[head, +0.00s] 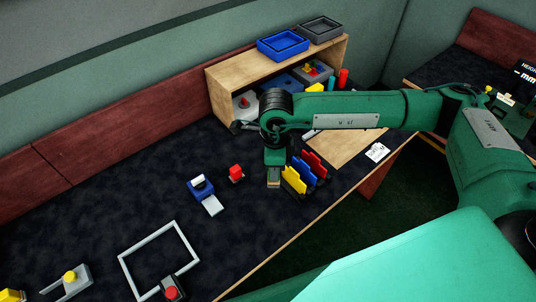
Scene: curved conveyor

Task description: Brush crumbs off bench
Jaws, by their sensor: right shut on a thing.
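The bench (110,205) has a dark mottled top with a pale wooden front edge. My right gripper (273,184) points down over the bench, just left of a yellow, a blue and a red upright piece. It is shut on a small tan thing, mostly hidden by the fingers; I cannot tell whether it is a brush or whether it touches the bench. No crumbs can be made out on the dark top. My left gripper is not in view.
A wooden shelf (222,92) with blue and grey trays stands behind my right arm. The yellow (293,181), blue (304,172) and red (315,163) pieces stand close by. A red button (236,172), a blue device (200,188) and a grey square frame (130,272) lie leftward.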

